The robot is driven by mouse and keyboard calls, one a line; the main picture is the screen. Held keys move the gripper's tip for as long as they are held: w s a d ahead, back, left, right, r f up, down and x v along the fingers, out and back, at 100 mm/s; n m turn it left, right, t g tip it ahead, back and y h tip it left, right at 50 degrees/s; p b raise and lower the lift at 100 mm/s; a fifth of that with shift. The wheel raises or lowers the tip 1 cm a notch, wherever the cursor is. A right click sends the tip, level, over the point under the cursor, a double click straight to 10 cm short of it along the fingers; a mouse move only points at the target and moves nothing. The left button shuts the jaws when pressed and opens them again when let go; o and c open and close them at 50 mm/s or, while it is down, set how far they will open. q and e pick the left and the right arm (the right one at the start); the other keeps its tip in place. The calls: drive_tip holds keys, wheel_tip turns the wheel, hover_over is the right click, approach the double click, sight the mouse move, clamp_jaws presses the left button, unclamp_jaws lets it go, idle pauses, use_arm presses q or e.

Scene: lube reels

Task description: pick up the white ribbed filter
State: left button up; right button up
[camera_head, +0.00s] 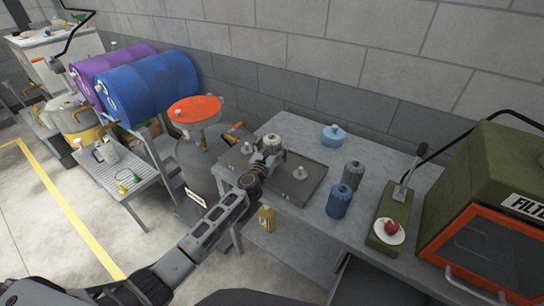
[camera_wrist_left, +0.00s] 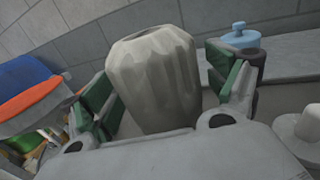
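The white ribbed filter (camera_head: 271,141) stands on the grey tray at the back of the bench. It is pale, with broad vertical ribs, and fills the middle of the left wrist view (camera_wrist_left: 155,78). My left gripper (camera_head: 269,157) is at the filter, coming from the front. In the left wrist view its green-padded fingers (camera_wrist_left: 165,100) are spread, one on each side of the filter. A narrow gap shows on the right side; contact on the left is unclear. The filter's lower part is hidden by the gripper body. My right gripper is not in view.
On the grey tray (camera_head: 312,190) stands a small pale knobbed piece (camera_head: 300,173). A light blue canister (camera_head: 333,134), a dark grey canister (camera_head: 353,173) and a blue canister (camera_head: 339,201) stand right of it. A green scale (camera_head: 384,240) and green cabinet (camera_head: 480,170) are further right.

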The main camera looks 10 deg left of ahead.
sight(272, 137)
use_arm(q)
drive_tip(key=c, duration=1.1)
drive_tip(key=shift+r, duration=0.15)
drive_tip(key=shift+r+p, duration=0.65)
drive_tip(key=shift+r, duration=0.4)
wheel_tip(272, 137, up, 5)
drive_tip(key=shift+r+p, duration=0.2)
drive_tip(key=shift+p, duration=0.7)
drive_tip(key=shift+r, duration=1.15)
